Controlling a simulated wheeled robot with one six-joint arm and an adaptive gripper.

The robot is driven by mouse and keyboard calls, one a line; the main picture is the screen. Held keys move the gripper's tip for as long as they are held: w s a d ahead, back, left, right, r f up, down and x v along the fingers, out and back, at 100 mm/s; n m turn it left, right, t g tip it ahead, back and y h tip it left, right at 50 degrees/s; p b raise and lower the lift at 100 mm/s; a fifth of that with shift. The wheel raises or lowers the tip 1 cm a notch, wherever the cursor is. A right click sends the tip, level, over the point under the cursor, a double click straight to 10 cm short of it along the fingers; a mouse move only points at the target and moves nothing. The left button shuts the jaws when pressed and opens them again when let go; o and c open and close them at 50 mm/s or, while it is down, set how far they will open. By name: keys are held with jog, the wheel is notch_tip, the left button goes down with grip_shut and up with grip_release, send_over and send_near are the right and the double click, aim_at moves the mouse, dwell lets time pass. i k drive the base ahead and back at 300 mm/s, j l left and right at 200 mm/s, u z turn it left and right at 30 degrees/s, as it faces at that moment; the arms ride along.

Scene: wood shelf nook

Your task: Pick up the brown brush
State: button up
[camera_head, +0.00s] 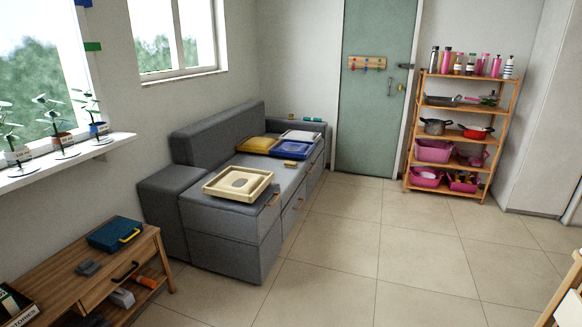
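No brush can be told for certain in the head view. A small tan-brown block-like item (290,164) lies on the grey sofa (225,222), near its front edge; it may be the brown brush, but it is too small to tell. It lies just in front of a blue tray (292,149) and to the right of a larger cream tray (262,190). My gripper is not in view.
A low wooden table (60,272) with a blue case (115,234) stands at the lower left. A wooden shelf rack (408,150) with bottles, pots and pink bins stands at the back right. The tiled floor (390,250) between is clear. Wooden furniture (562,292) edges the lower right.

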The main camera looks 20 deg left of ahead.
aim_at(287, 164)
jog(key=i+j+u, duration=0.1)
jog(key=i+u, duration=0.2)
jog(key=i, duration=0.25)
jog(key=i+u, duration=0.2)
jog(key=i, duration=1.9)
jog(key=i+l+u, duration=0.1)
jog(key=i+u, duration=0.25)
jog(key=i, duration=0.15)
jog(key=i+l+u, duration=0.3)
jog(key=i, duration=0.2)
jog(key=i+l+u, duration=0.65)
jog(key=u, duration=0.15)
jog(key=i+l+u, duration=0.35)
jog(key=l+u, duration=0.15)
jog(key=i+l+u, duration=0.2)
jog(key=l+u, duration=0.35)
jog(key=l, duration=0.3)
jog(key=i+l+u, duration=0.15)
jog(key=l, duration=0.3)
